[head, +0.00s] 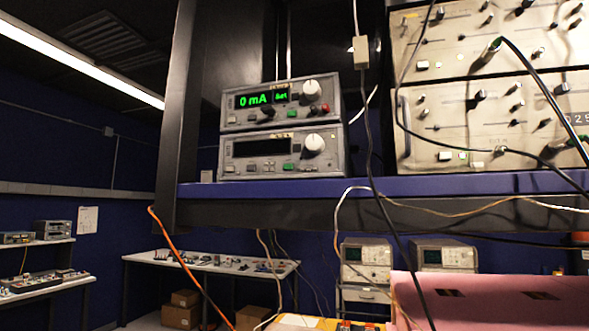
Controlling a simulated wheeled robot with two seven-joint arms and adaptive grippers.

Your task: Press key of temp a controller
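Two grey box-shaped controllers are stacked on a blue-edged shelf, left of the picture's centre. The upper controller (278,101) has a lit green display reading "0 mA", a white knob and small keys and sockets below. The lower controller (281,154) has a dark display, a white knob and a row of small keys, one of them green (291,168). The labels are too small to read, so I cannot tell which one is temp a. Neither of my grippers is in view.
The shelf (420,185) has a dark upright post (178,120) at its left end. Rack units (480,120) with cables stand to the right. Loose cables hang across the shelf front. Below are a bench (215,263), oscilloscopes (366,262) and a pink panel (500,300).

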